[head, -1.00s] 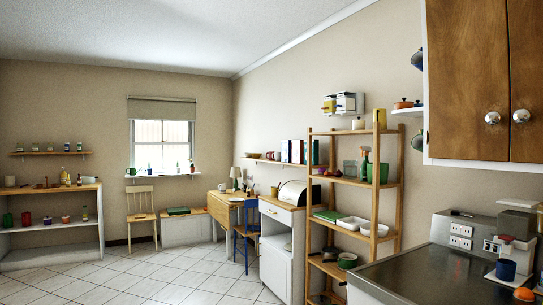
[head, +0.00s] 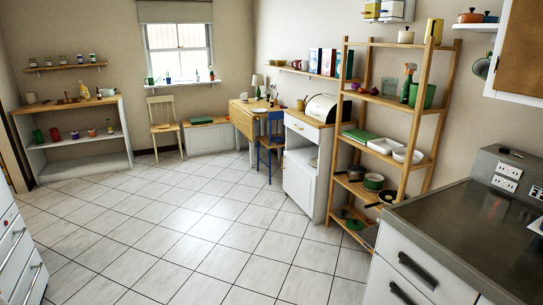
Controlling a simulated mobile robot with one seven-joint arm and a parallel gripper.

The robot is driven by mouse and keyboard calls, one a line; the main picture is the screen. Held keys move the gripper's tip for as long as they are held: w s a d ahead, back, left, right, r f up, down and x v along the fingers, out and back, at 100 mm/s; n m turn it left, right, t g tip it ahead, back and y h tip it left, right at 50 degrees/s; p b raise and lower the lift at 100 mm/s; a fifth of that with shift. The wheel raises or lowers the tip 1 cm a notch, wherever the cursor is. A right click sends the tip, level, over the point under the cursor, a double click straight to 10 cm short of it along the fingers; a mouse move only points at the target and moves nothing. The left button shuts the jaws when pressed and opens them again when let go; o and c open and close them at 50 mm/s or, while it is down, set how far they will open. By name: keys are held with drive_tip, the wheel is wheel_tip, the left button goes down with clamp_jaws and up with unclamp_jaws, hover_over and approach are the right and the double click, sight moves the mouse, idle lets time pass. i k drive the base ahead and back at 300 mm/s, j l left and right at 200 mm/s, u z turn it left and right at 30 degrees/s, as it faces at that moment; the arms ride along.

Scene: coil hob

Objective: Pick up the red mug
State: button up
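A small red cup-like thing (head: 55,134) stands on the lower level of the low white shelf unit (head: 82,163) at the far left. It is too small to tell whether it has a handle. A green cup-like thing (head: 38,136) stands just left of it, and small containers stand to its right. My gripper is not in view.
The tiled floor (head: 185,225) is clear through the middle. White drawers (head: 20,255) stand at the near left edge. A wooden rack (head: 398,120) and a metal-topped counter (head: 465,220) border the right. A blue chair (head: 271,143) stands by the wooden table (head: 243,115).

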sight(296, 62)
drive_tip(key=i+u, duration=0.3)
drive_tip(key=i, duration=5.95)
drive_tip(key=i+z, duration=0.25)
drive_tip(key=i, duration=0.3)
drive_tip(key=i+j+z, duration=0.3)
drive_tip(key=i, duration=0.25)
drive_tip(key=i+j+z, duration=0.2)
drive_tip(key=i+z, duration=0.2)
drive_tip(key=i+j+z, duration=0.25)
drive_tip(key=z, duration=0.2)
drive_tip(key=i+j+z, duration=0.4)
drive_tip(key=i+j, duration=0.05)
